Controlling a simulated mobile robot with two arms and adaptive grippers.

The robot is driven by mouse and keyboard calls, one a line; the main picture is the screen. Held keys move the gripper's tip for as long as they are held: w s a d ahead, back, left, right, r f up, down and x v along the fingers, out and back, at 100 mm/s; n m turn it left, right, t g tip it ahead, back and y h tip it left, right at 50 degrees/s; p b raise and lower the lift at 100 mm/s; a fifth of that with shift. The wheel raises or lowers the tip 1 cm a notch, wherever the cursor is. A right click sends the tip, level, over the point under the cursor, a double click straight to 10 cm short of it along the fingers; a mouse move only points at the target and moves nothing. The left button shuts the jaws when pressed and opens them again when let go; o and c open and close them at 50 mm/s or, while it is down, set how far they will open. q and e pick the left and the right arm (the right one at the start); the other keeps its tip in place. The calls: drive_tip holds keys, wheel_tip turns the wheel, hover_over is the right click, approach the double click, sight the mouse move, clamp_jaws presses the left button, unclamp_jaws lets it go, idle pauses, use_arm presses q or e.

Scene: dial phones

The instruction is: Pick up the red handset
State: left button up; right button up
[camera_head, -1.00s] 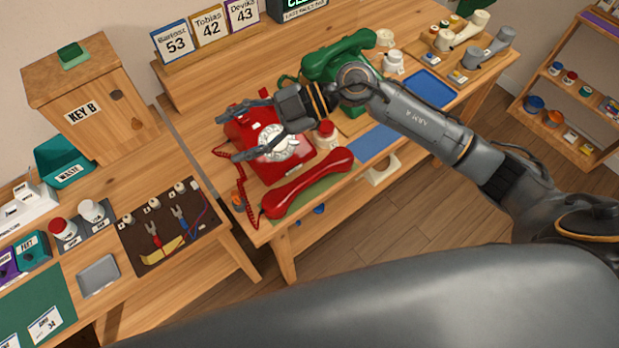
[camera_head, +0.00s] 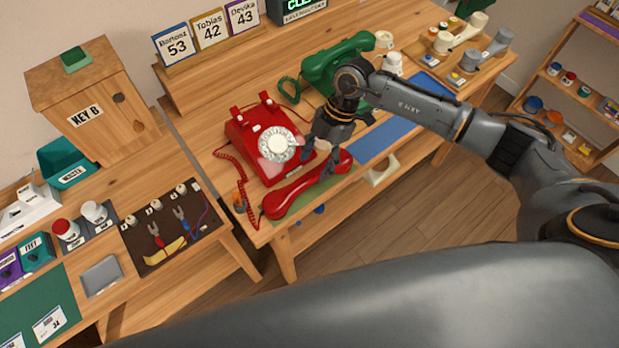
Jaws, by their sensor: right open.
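The red handset (camera_head: 291,197) lies on a green mat at the front edge of the wooden table, in front of the red dial phone (camera_head: 262,135). A coiled red cord runs from the phone along the table's left edge. My right gripper (camera_head: 326,163) points down over the right end of the handset, with its fingers open. One finger overlaps the handset in the picture; I cannot tell whether it touches. My left gripper is not in view.
A green dial phone (camera_head: 336,60) stands behind my right gripper. A blue mat (camera_head: 380,138) lies to the right. A side table at left holds a brown tool board (camera_head: 165,228), a grey tray (camera_head: 101,276) and a wooden KEY B box (camera_head: 92,100).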

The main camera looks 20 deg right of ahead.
sight(309, 176)
drive_tip(key=shift+s+a+f+p, duration=0.1)
drive_tip(key=shift+a+f+p, duration=0.2)
drive_tip(key=shift+f, duration=0.25)
drive_tip(key=p+x, duration=0.1)
drive_tip(key=x, duration=0.3)
drive_tip(key=shift+f, duration=0.15)
clamp_jaws()
